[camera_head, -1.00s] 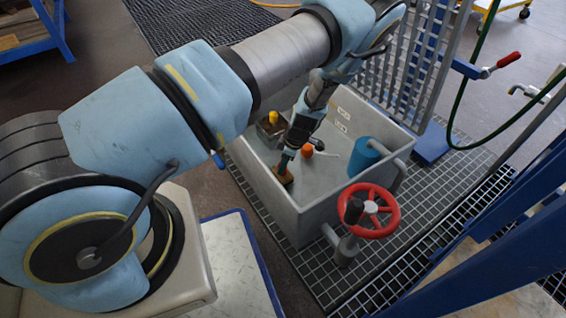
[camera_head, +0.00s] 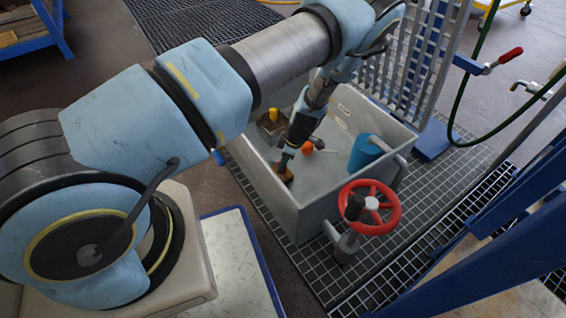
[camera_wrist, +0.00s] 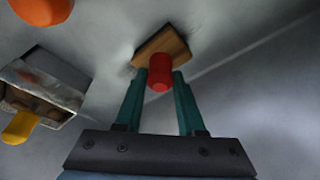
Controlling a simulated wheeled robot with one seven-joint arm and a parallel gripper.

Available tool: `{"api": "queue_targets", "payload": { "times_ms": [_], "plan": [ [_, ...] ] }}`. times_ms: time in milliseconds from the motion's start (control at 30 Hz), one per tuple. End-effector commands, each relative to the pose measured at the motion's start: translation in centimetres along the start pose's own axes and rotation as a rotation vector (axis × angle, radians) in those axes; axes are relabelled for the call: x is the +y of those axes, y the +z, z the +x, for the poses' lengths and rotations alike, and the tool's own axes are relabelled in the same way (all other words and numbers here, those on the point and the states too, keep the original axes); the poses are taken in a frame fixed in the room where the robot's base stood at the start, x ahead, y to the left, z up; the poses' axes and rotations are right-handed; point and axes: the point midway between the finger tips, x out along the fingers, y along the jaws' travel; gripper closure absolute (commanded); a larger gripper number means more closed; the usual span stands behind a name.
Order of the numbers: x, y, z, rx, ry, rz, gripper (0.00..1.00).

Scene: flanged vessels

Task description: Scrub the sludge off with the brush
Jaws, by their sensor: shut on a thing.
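My gripper (camera_wrist: 159,92) is shut on the red handle of the brush (camera_wrist: 165,45), which has a wooden block head. In the head view the brush (camera_head: 285,173) is low inside the grey open vessel (camera_head: 290,212), near its front left wall. The head is close to the vessel floor; I cannot tell if it touches. A faint dark smear shows on the floor around the brush head in the wrist view; I cannot tell for sure whether it is sludge or shadow.
An orange ball-like thing (camera_head: 307,147) and a metal box with a yellow knob (camera_head: 272,115) are in the vessel. A blue cylinder (camera_head: 363,153) stands at its right wall. A red handwheel (camera_head: 370,208) is outside, in front. The vessel walls surround my gripper.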

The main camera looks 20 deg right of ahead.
Motion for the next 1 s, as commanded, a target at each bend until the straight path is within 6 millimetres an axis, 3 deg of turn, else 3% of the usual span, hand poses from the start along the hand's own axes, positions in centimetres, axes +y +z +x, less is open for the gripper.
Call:
{"api": "queue_targets", "payload": {
  "times_ms": [1000],
  "plan": [
    [-4.4, 4.3, -1.4, 0.0, 0.0, 0.0, 1.0]
  ]
}}
